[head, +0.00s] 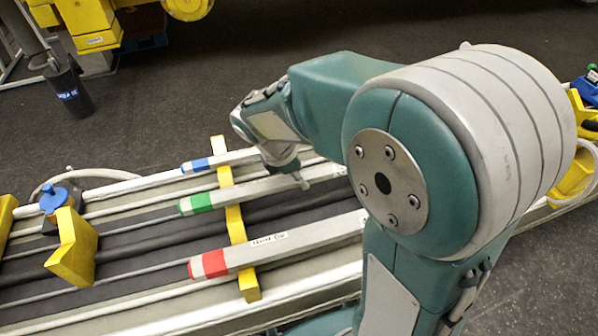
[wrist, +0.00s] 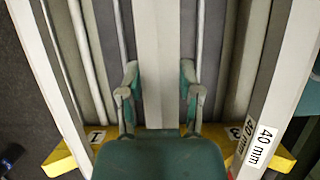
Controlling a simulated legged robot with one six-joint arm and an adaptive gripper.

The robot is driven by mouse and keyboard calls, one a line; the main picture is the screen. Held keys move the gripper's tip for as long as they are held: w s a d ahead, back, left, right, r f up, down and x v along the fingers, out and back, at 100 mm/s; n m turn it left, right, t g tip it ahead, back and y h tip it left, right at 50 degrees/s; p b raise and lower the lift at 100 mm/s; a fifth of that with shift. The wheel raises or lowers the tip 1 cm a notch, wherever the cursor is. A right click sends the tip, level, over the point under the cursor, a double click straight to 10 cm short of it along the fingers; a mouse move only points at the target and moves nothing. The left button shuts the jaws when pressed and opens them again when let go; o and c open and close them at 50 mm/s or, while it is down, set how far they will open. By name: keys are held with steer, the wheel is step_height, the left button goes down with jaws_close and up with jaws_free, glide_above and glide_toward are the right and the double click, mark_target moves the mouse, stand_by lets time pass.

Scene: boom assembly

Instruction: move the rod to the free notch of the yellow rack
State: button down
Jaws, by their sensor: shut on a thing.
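Three pale grey rods with coloured ends lie side by side across a yellow rack (head: 238,228) in the head view: a blue-ended rod (head: 222,161), a green-ended rod (head: 228,193) and a red-ended rod (head: 265,248). My gripper (wrist: 160,90) is shut on the middle, green-ended rod, with one teal finger on each side of it. The gripper shows only partly in the head view, behind my arm. Rack parts labelled 1 and 3 (wrist: 272,152) show in the wrist view; my gripper body hides the middle. I cannot tell whether the held rod is lifted, nor see a free notch clearly.
A yellow block (head: 72,252) and a blue-topped fitting (head: 56,200) stand to the left of the rods. A rod marked 40 mm (wrist: 262,145) runs close on the right in the wrist view. Dark floor (head: 250,60) is open behind the bench.

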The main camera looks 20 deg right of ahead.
steer(key=shift+f, duration=0.7)
steer(key=shift+c, duration=1)
jaws_free()
steer(key=v, duration=1.2)
steer(key=s+d+m+t+y, duration=0.2)
steer(key=s+m, duration=0.5)
steer(key=m, duration=0.2)
steer(key=s+d+r+m+t+y, duration=0.1)
steer(key=s+d+m+t+y, duration=0.1)
steer(key=s+m, duration=0.5)
steer(key=shift+d+r+m+t+y, duration=0.35)
steer(key=shift+d+m+t, duration=0.25)
steer(key=shift+m+t, duration=0.3)
